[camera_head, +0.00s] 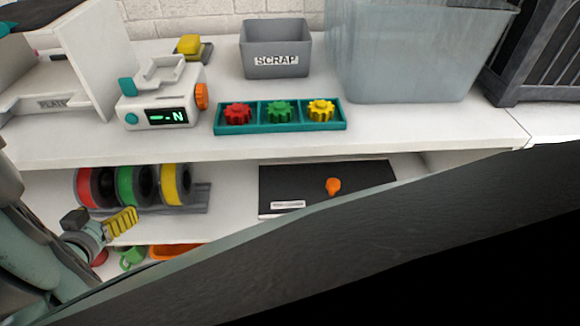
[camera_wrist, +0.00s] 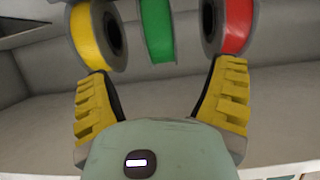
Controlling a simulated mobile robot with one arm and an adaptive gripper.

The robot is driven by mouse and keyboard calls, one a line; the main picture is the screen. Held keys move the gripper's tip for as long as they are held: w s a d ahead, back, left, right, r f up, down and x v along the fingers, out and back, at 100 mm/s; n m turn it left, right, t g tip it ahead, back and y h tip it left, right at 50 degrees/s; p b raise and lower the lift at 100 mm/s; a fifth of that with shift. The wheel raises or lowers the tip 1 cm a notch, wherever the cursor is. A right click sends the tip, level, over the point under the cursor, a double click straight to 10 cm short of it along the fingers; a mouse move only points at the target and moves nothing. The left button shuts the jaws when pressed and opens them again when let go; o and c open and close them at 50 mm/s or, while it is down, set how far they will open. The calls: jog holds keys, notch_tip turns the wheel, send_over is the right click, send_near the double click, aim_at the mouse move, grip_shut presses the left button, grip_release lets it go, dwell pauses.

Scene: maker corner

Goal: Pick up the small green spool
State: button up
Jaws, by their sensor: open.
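A green spool (camera_head: 126,186) stands on its edge on the upper shelf below the worktop, between a red spool (camera_head: 85,188) and a yellow spool (camera_head: 170,184). In the wrist view the green spool (camera_wrist: 156,30) is at the top middle, cut off by the frame edge. My gripper (camera_head: 118,221) is in front of and below the spools at the lower left. In the wrist view my gripper (camera_wrist: 163,75) is open and empty, its yellow pads spread on either side below the green spool. A smaller green object (camera_head: 131,257) lies lower down, partly hidden; I cannot tell what it is.
A dark drawer or box with an orange knob (camera_head: 333,186) is right of the spools. An orange tray (camera_head: 176,251) is on the lower shelf. Above, the worktop holds a gear tray (camera_head: 280,128), a scrap bin (camera_head: 262,65) and a scale (camera_head: 160,110). A large dark panel (camera_head: 350,250) crosses the foreground.

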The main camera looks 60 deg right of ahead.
aim_at(123, 179)
jog(key=w+d, duration=0.1)
jog(key=d, duration=0.1)
jog(key=w+d, duration=0.2)
jog(key=w+d+p, duration=0.1)
jog(key=d, duration=0.1)
jog(key=shift+w+d, duration=0.1)
jog(key=shift+w, duration=0.25)
jog(key=shift+r+x, duration=0.15)
jog(key=shift+x, duration=1)
jog(key=shift+r+x, duration=0.1)
jog(key=shift+x, duration=1.05)
jog(key=shift+w+d, duration=0.1)
jog(key=c, duration=1.4)
jog(key=shift+r, duration=0.1)
